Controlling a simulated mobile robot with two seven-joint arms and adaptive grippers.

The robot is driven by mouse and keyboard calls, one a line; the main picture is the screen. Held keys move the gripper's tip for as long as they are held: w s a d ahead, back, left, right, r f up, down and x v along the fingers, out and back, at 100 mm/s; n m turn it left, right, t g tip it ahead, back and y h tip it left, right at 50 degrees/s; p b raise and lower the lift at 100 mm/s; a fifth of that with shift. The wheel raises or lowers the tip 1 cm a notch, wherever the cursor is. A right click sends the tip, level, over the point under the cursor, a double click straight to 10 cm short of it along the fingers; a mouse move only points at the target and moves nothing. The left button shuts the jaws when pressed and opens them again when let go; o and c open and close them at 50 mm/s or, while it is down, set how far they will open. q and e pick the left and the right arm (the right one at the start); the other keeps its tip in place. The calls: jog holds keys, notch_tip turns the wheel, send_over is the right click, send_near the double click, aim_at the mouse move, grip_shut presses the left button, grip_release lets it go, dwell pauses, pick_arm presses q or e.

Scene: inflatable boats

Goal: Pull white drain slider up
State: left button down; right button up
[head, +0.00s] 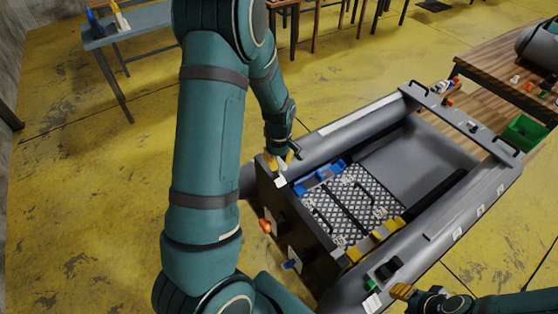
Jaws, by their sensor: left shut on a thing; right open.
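The grey inflatable boat (345,145) lies in the middle right, with a dark transom board (285,222) at its near left end. A small white piece, which looks like the drain slider (280,182), is at the transom's upper left corner. My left gripper (279,164), with yellow fingertips, reaches down there and is shut on it. The fingers partly hide the contact. My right gripper (402,291) is at the bottom right, open and apart from the transom, near the boat's near tube.
A patterned floor panel (350,205) with blue and yellow fittings lies inside the boat. An orange plug (265,226) and a blue one (291,264) sit on the transom. A wooden table (490,62) with a green bin (524,131) stands right. Yellow floor is clear at left.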

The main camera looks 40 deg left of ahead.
pick_arm(q)
jog(key=shift+r+p, duration=1.55)
jog(key=shift+r, duration=0.45)
jog(key=c, duration=0.8)
grip_release()
jog(key=shift+s, duration=0.1)
jog(key=shift+r, duration=0.1)
notch_tip(320, 180, up, 2)
jog(key=shift+r+p, duration=0.15)
jog(key=shift+p, duration=0.5)
jog(key=shift+r, duration=2.3)
